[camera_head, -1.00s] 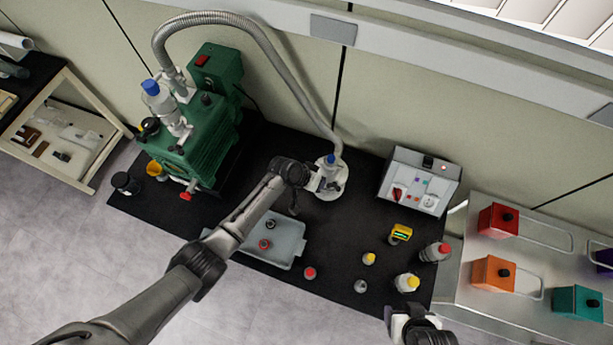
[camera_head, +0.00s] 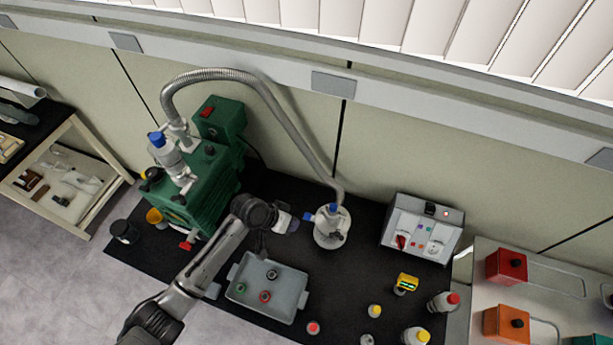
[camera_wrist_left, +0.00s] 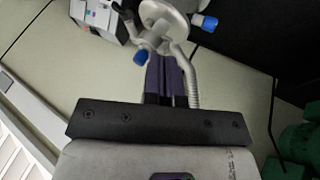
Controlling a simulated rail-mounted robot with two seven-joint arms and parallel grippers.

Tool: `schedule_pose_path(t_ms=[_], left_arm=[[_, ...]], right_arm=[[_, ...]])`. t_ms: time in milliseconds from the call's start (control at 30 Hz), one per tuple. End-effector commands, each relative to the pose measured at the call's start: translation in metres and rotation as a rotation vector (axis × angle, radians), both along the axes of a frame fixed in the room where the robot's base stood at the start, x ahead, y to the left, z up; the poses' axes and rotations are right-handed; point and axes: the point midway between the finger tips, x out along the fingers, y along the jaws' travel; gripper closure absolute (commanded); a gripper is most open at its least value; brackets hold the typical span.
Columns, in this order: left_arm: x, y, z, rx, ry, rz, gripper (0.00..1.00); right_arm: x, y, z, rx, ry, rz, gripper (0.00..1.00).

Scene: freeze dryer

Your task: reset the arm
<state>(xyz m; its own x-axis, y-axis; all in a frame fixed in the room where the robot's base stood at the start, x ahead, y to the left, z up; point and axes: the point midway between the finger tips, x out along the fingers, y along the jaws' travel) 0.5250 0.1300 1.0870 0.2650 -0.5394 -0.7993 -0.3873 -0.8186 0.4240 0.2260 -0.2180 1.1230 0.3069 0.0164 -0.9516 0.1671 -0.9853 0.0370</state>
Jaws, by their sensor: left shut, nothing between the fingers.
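My left arm comes in from the lower left. Its left gripper (camera_head: 292,224) is over the black bench mat, left of the silvery round vessel (camera_head: 331,228) with blue knobs. The gripper is shut and empty, and a gap separates it from the vessel. In the left wrist view the dark purple fingers (camera_wrist_left: 165,68) lie together, with the vessel (camera_wrist_left: 163,22) and its blue knobs beyond them. My right gripper is out of view.
A green pump (camera_head: 205,185) stands left, with a grey hose (camera_head: 275,98) arching to the vessel. A grey tray (camera_head: 290,312) holds small bottles below the arm. A control box (camera_head: 422,227) stands right. Several capped bottles stand front right.

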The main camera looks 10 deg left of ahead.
Motion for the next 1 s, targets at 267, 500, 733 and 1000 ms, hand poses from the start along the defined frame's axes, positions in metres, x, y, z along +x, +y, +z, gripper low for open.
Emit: schedule_pose_path(t_ms=[267,500,733,1000], left_arm=[[-0.006,0.013,0.001,0.126,0.004,-0.036,1.00],[0.004,0.034,0.097,0.364,-0.268,-0.002,1.00],[-0.054,0.060,0.159,0.473,-0.405,0.146,1.00],[-0.170,0.088,0.162,0.492,-0.313,0.277,1.00]], right_arm=[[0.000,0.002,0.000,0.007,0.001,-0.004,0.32],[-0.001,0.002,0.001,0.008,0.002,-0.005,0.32],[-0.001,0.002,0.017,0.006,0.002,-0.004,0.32],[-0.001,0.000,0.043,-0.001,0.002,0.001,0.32]])
